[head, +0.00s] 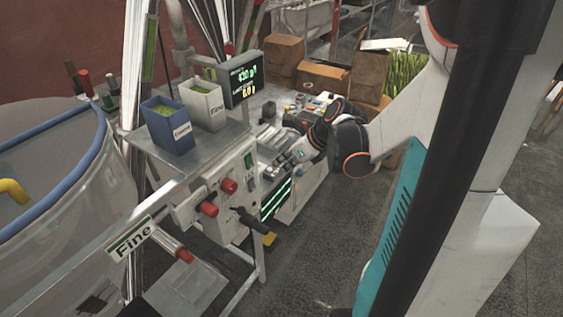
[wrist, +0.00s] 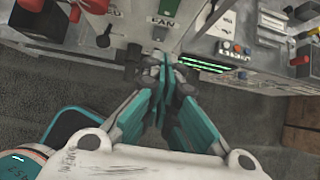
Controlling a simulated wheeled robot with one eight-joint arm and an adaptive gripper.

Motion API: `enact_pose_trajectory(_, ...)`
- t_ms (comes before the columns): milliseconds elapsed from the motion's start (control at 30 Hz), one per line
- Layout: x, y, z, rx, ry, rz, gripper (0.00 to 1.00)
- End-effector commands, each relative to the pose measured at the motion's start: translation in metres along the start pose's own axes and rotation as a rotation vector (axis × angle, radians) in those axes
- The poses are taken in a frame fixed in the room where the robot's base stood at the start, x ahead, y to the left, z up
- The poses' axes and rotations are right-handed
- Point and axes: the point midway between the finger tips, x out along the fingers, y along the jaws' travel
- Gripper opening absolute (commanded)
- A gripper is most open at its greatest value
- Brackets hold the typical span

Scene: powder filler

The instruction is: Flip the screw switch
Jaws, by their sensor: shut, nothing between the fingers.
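The grey control panel (head: 238,190) is at the centre of the head view, with red knobs, small switches and a black handle on its face. I cannot read a screw label, so I cannot tell which switch is the screw switch. My gripper (wrist: 161,60) is shut and empty, its teal fingers together just below the FAN label. In the head view my gripper (head: 276,168) is at the panel's right side. Whether the fingertips touch anything is unclear.
A blue bin (head: 167,128) and a white bin (head: 203,105) stand on the metal top beside a display screen (head: 243,80). A machine with green lit strips (head: 276,198) is close on the right. Cardboard boxes (head: 322,76) stand behind. Grey floor (head: 325,240) is open in front.

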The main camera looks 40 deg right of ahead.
Motion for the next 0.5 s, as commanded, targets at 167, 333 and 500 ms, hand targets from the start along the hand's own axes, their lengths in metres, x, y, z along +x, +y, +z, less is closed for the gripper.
enact_pose_trajectory(167, 0.04, 0.0, -0.002, -0.004, 0.001, 0.001, 0.0)
enact_pose_trajectory(333, 0.072, 0.0, -0.002, -0.004, 0.001, 0.001, 0.0)
enact_pose_trajectory(500, 0.09, 0.001, 0.014, -0.005, 0.002, 0.001, 0.0)
